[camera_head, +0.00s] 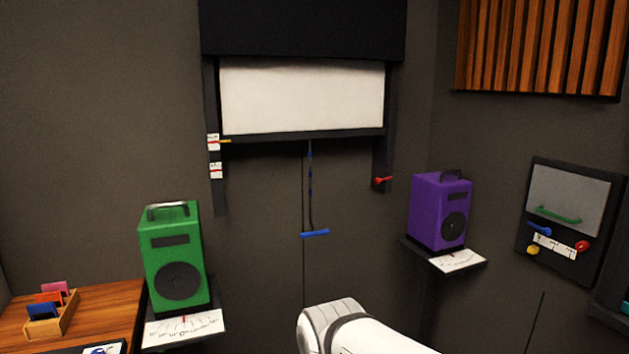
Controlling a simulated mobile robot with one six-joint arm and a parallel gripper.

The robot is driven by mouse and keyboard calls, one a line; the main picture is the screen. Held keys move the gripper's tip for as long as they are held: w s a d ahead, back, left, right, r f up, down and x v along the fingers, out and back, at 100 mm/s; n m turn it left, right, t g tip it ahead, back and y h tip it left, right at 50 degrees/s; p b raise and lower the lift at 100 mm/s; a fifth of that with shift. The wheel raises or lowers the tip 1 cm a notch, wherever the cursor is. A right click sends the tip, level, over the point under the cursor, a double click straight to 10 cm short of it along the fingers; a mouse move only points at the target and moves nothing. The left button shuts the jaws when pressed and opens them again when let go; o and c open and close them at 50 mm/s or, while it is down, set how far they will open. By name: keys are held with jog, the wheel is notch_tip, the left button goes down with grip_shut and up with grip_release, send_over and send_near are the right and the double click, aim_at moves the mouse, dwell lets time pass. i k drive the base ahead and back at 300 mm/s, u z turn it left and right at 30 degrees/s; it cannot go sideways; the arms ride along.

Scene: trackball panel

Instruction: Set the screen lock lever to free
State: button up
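A white screen (302,97) hangs from a black housing between two dark side rails. A small red lever (382,181) sits low on the right rail, pointing right; it looks like the screen lock lever, but no readable label shows beside it. A blue pull handle (315,234) hangs on a cord below the screen's dark bottom bar (300,135). A yellow pointer (224,142) at the bar's left end lines up with the upper of two small white labels on the left rail. White links of my arm show at the bottom centre; my gripper is not in view.
A green speaker (178,256) and a purple speaker (440,211) stand on shelves with white scale cards. A wall panel (568,222) at right has a green handle and blue, red and yellow controls. A wooden desk (105,305) is at left.

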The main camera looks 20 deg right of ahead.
aim_at(377, 180)
jog(key=z, duration=0.5)
jog(key=i, duration=1.1)
jog(key=z, duration=0.45)
jog(key=i, duration=0.65)
jog(key=u, duration=0.25)
